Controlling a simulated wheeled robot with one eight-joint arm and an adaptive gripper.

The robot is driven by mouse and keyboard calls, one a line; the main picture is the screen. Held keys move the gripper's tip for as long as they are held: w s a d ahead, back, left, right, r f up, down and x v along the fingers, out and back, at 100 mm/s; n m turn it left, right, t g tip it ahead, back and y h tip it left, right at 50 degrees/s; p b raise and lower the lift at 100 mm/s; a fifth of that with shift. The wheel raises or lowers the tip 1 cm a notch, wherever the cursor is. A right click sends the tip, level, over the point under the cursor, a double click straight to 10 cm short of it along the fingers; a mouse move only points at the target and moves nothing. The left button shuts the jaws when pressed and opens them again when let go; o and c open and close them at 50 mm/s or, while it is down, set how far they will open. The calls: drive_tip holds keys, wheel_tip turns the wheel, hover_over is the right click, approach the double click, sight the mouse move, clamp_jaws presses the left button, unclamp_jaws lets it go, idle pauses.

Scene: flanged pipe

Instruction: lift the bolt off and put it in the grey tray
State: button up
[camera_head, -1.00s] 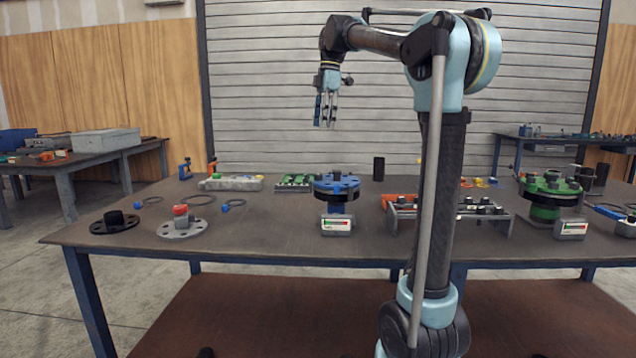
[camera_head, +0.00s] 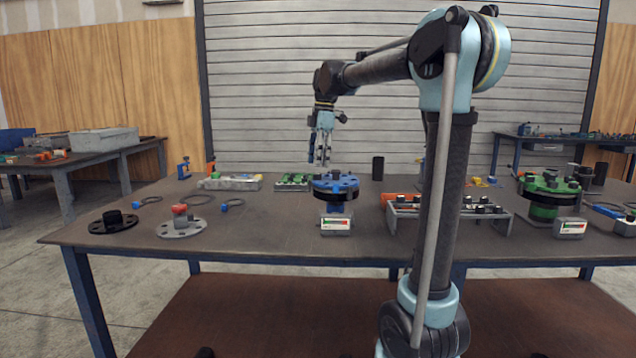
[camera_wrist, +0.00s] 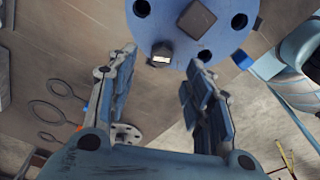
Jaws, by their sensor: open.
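The blue flange (camera_head: 345,182) tops a blue pipe stand in the middle of the table. In the wrist view, the flange (camera_wrist: 178,28) has several holes, a dark square piece (camera_wrist: 197,18) near its centre, and a bolt (camera_wrist: 161,53) with a dark head and one bright face near its edge. My gripper (camera_head: 319,163) points down just above the flange in the head view. In the wrist view, my gripper (camera_wrist: 163,62) has its fingers spread on either side of the bolt, holding nothing. Contact cannot be told. A grey tray-like holder (camera_head: 450,218) with several dark pieces stands right of the flange.
A small grey box with a display (camera_head: 335,224) stands before the flange. A green flange (camera_head: 548,186) stands at right. A grey disc (camera_head: 182,228) and a black disc (camera_head: 114,222) lie at left. A long grey holder (camera_head: 230,184) lies at back left.

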drive_tip(key=shift+f, duration=2.2)
clamp_jaws()
